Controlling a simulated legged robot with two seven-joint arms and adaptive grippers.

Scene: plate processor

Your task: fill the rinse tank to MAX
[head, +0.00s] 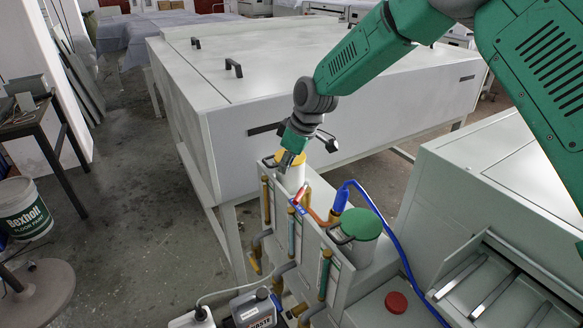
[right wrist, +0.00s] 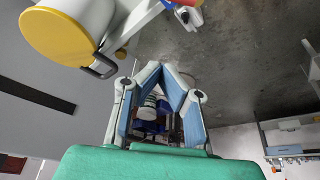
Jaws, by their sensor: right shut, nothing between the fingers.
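A row of pale tanks stands at lower centre in the head view. The left one has a yellow lid (head: 291,163); the right one has a green lid (head: 355,224). Between them are a red-and-blue valve handle (head: 298,201) and a blue nozzle (head: 341,197) on a blue hose. Upright sight tubes (head: 291,238) line the front; their levels and any MAX mark are too small to read. My right gripper (head: 287,162) is shut and empty beside the yellow lid. In the right wrist view the gripper (right wrist: 162,70) is below and right of the yellow lid (right wrist: 68,35). My left gripper is out of view.
A large pale cabinet (head: 215,95) stands close behind the tanks. A pale machine with a slotted tray (head: 480,285) and a red button (head: 396,302) is at right. Canisters (head: 252,310) stand in front. A white paint bucket (head: 24,210) is at left; open floor lies between.

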